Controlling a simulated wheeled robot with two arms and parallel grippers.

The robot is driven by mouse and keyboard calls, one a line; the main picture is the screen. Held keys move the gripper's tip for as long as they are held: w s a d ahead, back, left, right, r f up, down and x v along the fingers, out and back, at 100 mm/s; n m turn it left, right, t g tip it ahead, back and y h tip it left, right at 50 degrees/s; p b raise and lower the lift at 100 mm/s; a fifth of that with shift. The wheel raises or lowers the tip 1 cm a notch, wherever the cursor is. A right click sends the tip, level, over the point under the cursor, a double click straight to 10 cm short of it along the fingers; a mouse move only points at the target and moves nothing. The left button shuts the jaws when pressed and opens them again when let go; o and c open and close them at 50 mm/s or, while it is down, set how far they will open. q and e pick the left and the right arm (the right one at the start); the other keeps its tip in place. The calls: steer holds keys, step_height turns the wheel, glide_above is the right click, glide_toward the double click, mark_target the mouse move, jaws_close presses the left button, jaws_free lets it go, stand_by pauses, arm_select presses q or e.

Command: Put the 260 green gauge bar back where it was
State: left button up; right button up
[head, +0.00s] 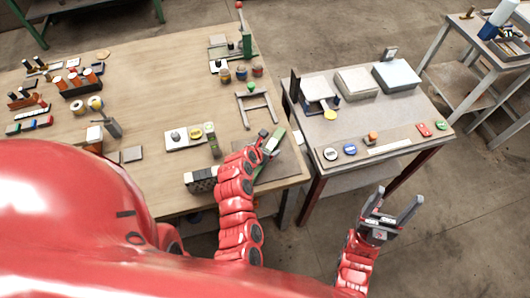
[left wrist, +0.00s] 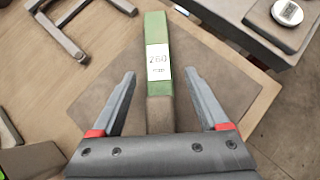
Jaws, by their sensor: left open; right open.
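The green gauge bar (left wrist: 158,95) bears a white label that reads 260. It lies on a brown-grey mat (left wrist: 205,60) at the table's front right corner, and it also shows in the head view (head: 278,137). My left gripper (left wrist: 157,100) is open, with one finger on each side of the bar and a visible gap to each. The bar's near end is brownish and runs down behind the gripper body. In the head view my left gripper (head: 268,143) covers part of the bar. My right gripper (head: 398,207) is open and empty over the floor.
A grey H-shaped frame (head: 257,107) lies behind the mat. A grey side table (head: 375,121) with boxes and discs stands right, across a gap.

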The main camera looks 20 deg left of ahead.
arm_select(q)
steer(key=shift+w+f, duration=0.35)
steer(key=shift+f, duration=0.05)
jaws_close()
